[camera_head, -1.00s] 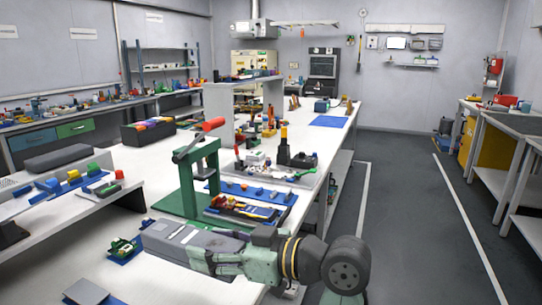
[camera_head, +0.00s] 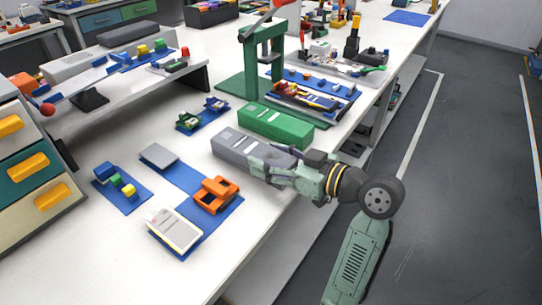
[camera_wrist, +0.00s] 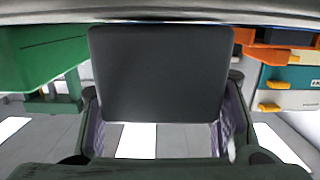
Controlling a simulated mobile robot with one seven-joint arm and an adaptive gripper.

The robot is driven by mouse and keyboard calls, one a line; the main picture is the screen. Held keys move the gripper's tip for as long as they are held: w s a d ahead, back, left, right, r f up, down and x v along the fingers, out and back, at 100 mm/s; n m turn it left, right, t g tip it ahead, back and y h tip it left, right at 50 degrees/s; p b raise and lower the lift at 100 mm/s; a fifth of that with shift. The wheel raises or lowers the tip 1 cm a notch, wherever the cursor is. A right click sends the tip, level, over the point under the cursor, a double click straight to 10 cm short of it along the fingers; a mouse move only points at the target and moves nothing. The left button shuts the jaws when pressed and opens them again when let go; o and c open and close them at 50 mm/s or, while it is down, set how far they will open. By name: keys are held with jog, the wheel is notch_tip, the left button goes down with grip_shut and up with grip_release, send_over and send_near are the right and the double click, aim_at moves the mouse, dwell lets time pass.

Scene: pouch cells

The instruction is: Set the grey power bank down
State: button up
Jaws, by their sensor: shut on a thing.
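The grey power bank (camera_head: 243,148) is a long grey block with light markings on its top, in the middle of the head view. My gripper (camera_head: 282,168) is shut on its right end, near the table's front edge. In the wrist view the power bank's dark end face (camera_wrist: 160,75) fills the space between the fingers of my gripper (camera_wrist: 160,125). The power bank lies level, low over the white table or on it. I cannot tell whether its underside touches. The fingers hide part of its right end.
A green block (camera_head: 275,125) lies close behind the power bank. In front are an orange part (camera_head: 215,193) on a blue mat (camera_head: 222,217), a white device (camera_head: 175,229) and a grey plate (camera_head: 159,156). A green press (camera_head: 248,70) stands behind. Bare white table (camera_head: 110,255) shows front left.

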jog(key=shift+f, duration=0.2)
jog(key=o, duration=1.5)
jog(key=shift+r, duration=0.15)
jog(key=shift+s+d+r, duration=0.1)
jog(key=b+v, duration=0.2)
jog(key=v, duration=0.9)
jog(key=shift+s+d, duration=0.2)
jog(key=shift+d, duration=0.1)
